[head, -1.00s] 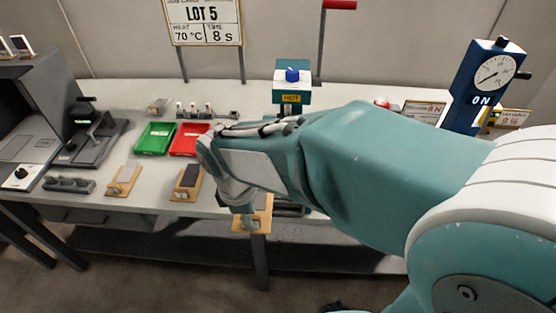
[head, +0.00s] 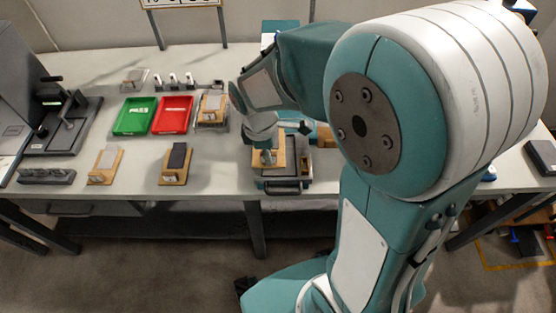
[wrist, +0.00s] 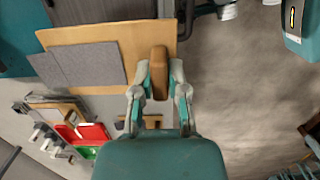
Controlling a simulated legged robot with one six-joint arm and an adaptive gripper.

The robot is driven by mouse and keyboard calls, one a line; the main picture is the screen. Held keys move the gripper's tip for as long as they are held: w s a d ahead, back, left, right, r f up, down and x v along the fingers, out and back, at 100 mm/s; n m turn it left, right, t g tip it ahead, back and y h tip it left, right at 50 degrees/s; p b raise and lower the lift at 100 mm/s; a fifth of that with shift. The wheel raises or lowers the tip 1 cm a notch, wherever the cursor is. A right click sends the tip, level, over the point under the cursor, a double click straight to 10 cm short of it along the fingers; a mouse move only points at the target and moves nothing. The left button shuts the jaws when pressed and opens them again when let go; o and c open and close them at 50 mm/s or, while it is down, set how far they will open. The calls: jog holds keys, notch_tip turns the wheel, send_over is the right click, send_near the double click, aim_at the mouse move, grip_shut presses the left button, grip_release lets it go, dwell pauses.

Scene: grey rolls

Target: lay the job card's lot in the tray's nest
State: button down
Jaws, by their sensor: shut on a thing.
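My gripper (head: 268,150) is shut on the brown handle (wrist: 159,62) of a wooden board (wrist: 140,40). In the wrist view two grey flat pieces (wrist: 80,65) lie side by side on this board. In the head view the held board (head: 262,160) is over or just at the front of a dark tray-like fixture (head: 285,187) at the table's front edge; I cannot tell if they touch. My arm partly covers the fixture, and its nest is not clear. The job card (head: 180,3) shows only its bottom edge; its text is cut off.
Other wooden boards with grey pieces stand on the table: one at left (head: 105,165), one in the middle (head: 176,165), one behind (head: 212,108). Green (head: 135,116) and red (head: 173,115) trays lie behind them. A dark machine (head: 62,125) is at far left.

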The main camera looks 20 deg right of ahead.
jog(key=d+f, duration=0.1)
jog(key=w+d+f, duration=0.1)
jog(key=d+f, duration=0.1)
jog(key=f, duration=0.1)
jog(key=shift+w, duration=0.4)
jog(key=shift+w+d+f, duration=0.15)
jog(key=shift+f, duration=1.7)
jog(key=c, duration=0.7)
grip_release()
jog(key=shift+f, duration=0.1)
jog(key=shift+o, duration=0.2)
